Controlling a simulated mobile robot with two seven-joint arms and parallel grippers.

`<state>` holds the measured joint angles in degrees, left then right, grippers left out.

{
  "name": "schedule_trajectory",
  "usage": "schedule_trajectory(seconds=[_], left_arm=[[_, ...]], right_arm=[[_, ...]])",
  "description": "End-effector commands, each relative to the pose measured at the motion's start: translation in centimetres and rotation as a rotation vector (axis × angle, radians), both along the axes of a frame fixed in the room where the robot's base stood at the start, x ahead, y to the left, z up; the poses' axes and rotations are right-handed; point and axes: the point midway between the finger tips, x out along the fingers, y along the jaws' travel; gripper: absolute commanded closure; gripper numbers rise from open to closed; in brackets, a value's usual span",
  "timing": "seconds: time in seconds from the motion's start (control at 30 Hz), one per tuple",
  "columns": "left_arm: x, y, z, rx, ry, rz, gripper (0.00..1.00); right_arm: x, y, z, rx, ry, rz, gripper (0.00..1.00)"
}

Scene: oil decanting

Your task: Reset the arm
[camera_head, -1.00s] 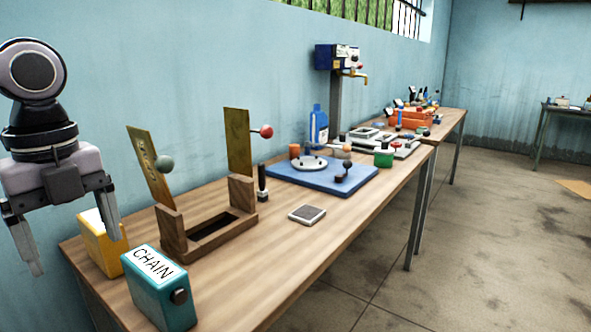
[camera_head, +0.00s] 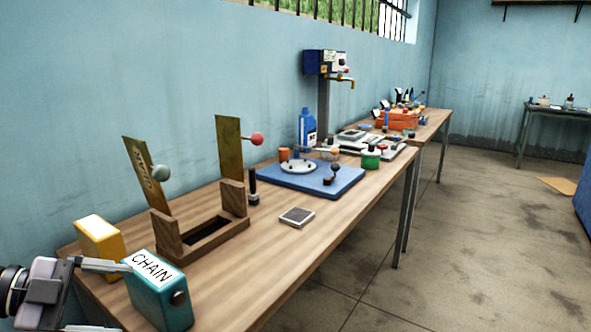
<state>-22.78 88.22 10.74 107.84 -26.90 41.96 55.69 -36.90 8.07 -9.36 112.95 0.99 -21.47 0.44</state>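My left gripper (camera_head: 98,296) is at the lower left, low beside the table's near left corner. One finger reaches right, close to the teal can marked CHAIN (camera_head: 158,287); I cannot tell whether it touches it. The other finger is cut off at the bottom edge, and the fingers look spread apart with nothing held between them. A yellow can (camera_head: 100,238) stands behind the teal can. My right gripper is not in view.
A wooden stand (camera_head: 202,240) with two tilted plates and ball knobs is on the table (camera_head: 280,260). A blue mat (camera_head: 340,186) holds a white dish (camera_head: 299,166). A blue bottle (camera_head: 307,128) stands behind. A small dark-topped pad (camera_head: 297,217) lies near the front edge.

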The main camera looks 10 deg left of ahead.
Motion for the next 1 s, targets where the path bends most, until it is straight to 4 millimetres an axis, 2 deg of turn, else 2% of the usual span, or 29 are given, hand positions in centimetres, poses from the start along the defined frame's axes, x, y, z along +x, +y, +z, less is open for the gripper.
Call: schedule_trajectory(seconds=[0.1,0.3,0.57,0.77,0.9,1.0], left_arm=[[0.2,0.6,-2.2,-0.129,-0.033,0.133,0.13],[0.0,1.5,-6.8,-0.281,-0.053,0.384,0.13],[-2.2,1.1,-14.2,-0.392,0.032,0.72,0.13],[-5.3,-1.5,-20.1,-0.423,0.182,0.946,0.13],[-8.0,-4.8,-23.6,-0.427,0.323,1.067,0.13],[-9.8,-7.5,-25.5,-0.427,0.428,1.125,0.13]], right_arm=[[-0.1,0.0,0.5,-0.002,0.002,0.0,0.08],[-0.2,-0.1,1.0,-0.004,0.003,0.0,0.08],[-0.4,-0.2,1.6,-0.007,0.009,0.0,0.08],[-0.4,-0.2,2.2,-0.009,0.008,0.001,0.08],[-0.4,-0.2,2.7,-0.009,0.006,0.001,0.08],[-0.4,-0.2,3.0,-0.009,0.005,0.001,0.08]])
